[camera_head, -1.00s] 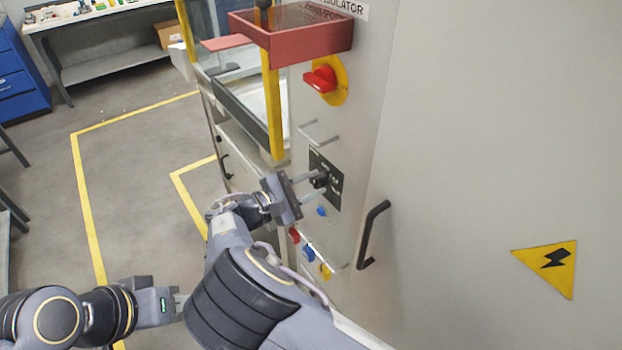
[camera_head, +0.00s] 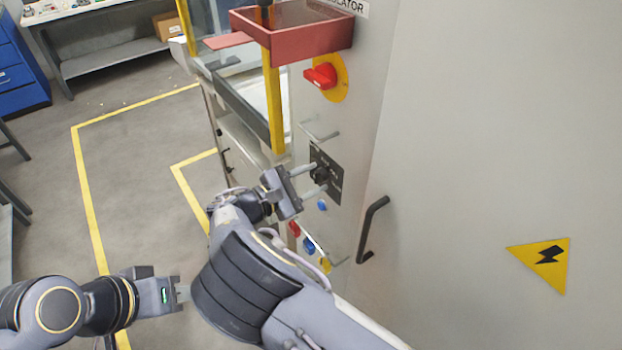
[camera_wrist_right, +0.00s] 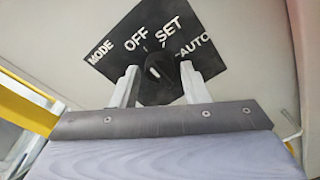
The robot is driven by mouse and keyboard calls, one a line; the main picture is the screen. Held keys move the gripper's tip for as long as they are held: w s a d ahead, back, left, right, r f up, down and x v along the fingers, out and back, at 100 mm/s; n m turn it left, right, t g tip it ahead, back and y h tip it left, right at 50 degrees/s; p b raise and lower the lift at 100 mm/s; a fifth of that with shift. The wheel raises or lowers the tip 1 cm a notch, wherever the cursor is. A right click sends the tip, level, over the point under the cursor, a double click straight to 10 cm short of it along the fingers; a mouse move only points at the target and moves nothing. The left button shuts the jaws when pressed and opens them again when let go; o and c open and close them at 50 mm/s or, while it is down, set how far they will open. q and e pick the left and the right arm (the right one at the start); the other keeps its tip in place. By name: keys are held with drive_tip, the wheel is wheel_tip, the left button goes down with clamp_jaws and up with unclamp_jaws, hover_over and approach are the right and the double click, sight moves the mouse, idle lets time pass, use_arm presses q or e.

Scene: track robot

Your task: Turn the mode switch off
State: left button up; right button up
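The mode switch is a dark knob (camera_head: 320,175) on a black plate (camera_head: 335,184) on the grey cabinet front. In the right wrist view the knob (camera_wrist_right: 158,70) sits below the words OFF and SET; MODE is at the left and AUTO at the right. I cannot tell which word it points to. My right gripper (camera_head: 319,178) is at the plate, its two fingers spread on either side of the knob. The right wrist view shows the same fingers (camera_wrist_right: 158,82); contact is not clear. My left gripper (camera_head: 181,293) is low at the left, away from the cabinet, its fingers barely showing.
Above the plate are a red rotary switch (camera_head: 320,76) on yellow and a red tray (camera_head: 300,40). Below are a blue button (camera_head: 322,205) and red (camera_head: 294,228) and blue (camera_head: 308,245) parts. A black door handle (camera_head: 371,230) stands out at the right.

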drive_tip(key=shift+o, duration=0.8)
drive_tip(key=b+v, duration=0.2)
drive_tip(key=v, duration=0.5)
drive_tip(key=shift+s+a, duration=0.25)
drive_tip(key=shift+a, duration=0.1)
drive_tip(key=shift+a, duration=0.1)
